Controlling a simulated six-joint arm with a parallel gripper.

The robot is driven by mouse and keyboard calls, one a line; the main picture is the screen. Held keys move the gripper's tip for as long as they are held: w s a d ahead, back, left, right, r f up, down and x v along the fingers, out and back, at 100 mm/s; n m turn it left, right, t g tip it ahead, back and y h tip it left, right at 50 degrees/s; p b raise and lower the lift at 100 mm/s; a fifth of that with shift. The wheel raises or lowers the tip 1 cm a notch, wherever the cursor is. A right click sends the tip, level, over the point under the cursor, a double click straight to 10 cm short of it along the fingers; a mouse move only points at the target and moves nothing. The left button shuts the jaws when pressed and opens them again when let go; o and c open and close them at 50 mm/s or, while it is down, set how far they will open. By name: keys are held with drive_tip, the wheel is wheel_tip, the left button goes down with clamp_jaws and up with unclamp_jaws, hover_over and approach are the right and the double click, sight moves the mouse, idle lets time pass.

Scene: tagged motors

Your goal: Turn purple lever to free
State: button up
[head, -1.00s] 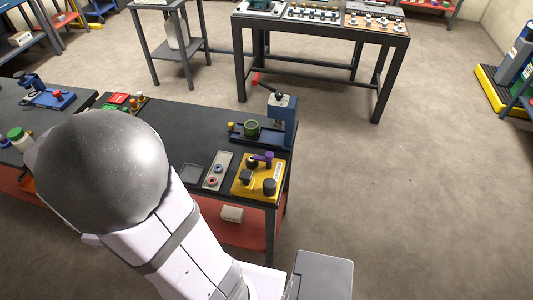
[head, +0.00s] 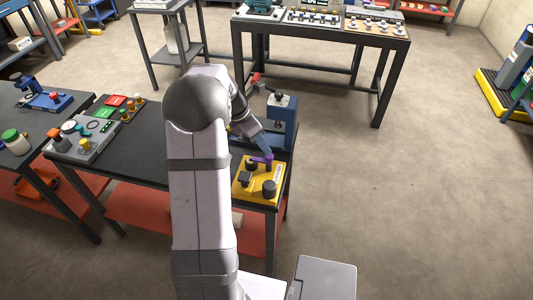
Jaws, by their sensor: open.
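The purple lever (head: 260,158) sits at the back of a yellow box (head: 259,197) on the near right corner of the dark bench. It lies roughly crosswise. My gripper (head: 267,151) reaches down from behind my arm, with its end just above and behind the lever. It is open, but its fingers are small and partly hidden. I cannot tell whether it touches the lever. The box also carries dark knobs (head: 269,188) and a pale label at its right edge, too small to read.
A blue press (head: 284,122) stands close behind my gripper on the bench. A grey control panel (head: 88,138) with buttons is at the bench's left. My arm covers the bench middle. The floor to the right is clear.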

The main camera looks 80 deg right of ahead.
drive_tip(key=shift+p+x, duration=0.95)
drive_tip(key=shift+x, duration=2.65)
drive_tip(key=shift+w, duration=0.1)
drive_tip(key=c, duration=1)
